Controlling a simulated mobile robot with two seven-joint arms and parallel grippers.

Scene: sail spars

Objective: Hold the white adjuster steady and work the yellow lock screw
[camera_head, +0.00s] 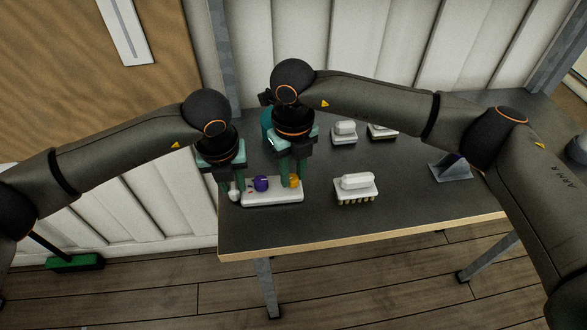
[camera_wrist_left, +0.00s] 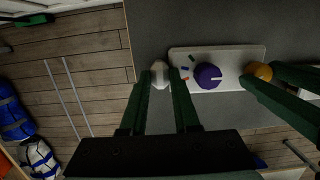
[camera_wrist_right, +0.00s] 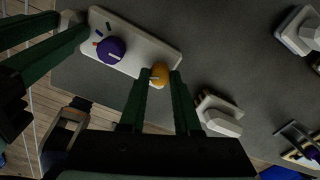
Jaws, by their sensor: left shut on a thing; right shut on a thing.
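A flat white base plate (camera_head: 274,196) lies near the table's front left edge. It carries a purple knob (camera_head: 261,183) with a white mark, and the yellow lock screw (camera_head: 294,181) at its right end. The white adjuster (camera_head: 234,192) is at the plate's left end. My left gripper (camera_wrist_left: 160,80) is shut on the white adjuster (camera_wrist_left: 160,71). My right gripper (camera_wrist_right: 160,80) is shut on the yellow lock screw (camera_wrist_right: 159,73), which has a pale mark on top. The purple knob (camera_wrist_right: 111,49) is untouched between the grippers. Small coloured marks lie beside it.
A white-handled brush (camera_head: 356,188) lies to the right of the plate, with more white-topped items (camera_head: 344,131) behind it. A grey wedge-shaped stand (camera_head: 450,168) is further right. The table top (camera_head: 330,225) is clear along the front.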

